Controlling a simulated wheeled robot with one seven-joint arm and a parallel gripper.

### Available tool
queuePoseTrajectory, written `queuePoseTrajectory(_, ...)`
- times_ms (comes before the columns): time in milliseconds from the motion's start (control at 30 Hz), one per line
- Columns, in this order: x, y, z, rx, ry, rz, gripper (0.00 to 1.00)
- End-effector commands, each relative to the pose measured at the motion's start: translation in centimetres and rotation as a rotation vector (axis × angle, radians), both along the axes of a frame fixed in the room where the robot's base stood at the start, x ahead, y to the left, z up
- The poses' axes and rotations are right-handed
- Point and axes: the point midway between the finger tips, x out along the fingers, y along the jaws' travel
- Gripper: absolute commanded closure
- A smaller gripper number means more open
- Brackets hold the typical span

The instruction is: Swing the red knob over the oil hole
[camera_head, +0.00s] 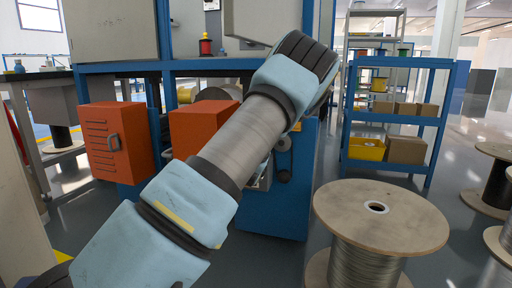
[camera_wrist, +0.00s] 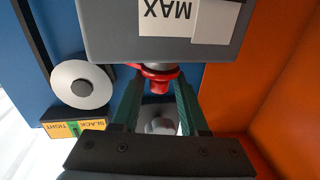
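In the wrist view the red knob (camera_wrist: 154,78) sits under a dark grey box (camera_wrist: 110,35) with a white label reading MAX upside down. My gripper (camera_wrist: 158,84) has two dark green fingers pointing at the knob, one tip on each side of it. The fingers stand apart, with the lower part of the knob between the tips. I cannot tell whether they touch it. A pale round part (camera_wrist: 160,122) shows between the fingers, below the knob. I cannot make out an oil hole for sure. In the head view my arm hides the gripper and the knob.
In the wrist view, an orange wall (camera_wrist: 255,75) stands close on the right; a white disc (camera_wrist: 80,84) and a SLACK/TIGHT label (camera_wrist: 75,128) are on the left. In the head view, orange boxes (camera_head: 116,142) sit on the blue machine, and a large cable spool (camera_head: 345,215) stands right.

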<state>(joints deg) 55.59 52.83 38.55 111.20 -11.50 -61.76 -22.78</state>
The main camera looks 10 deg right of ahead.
Motion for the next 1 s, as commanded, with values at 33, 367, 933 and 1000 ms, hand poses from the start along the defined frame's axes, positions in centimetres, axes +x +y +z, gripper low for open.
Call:
queuePoseTrajectory(33,0.0,0.0,0.0,0.000,0.000,0.000,0.50)
queuePoseTrajectory(367,-0.2,0.0,0.0,0.000,0.001,0.000,0.43)
queuePoseTrajectory(933,-8.8,2.9,0.1,0.001,0.003,0.001,0.43)
queuePoseTrajectory(1000,-9.5,3.1,0.1,0.001,0.003,0.001,0.43)
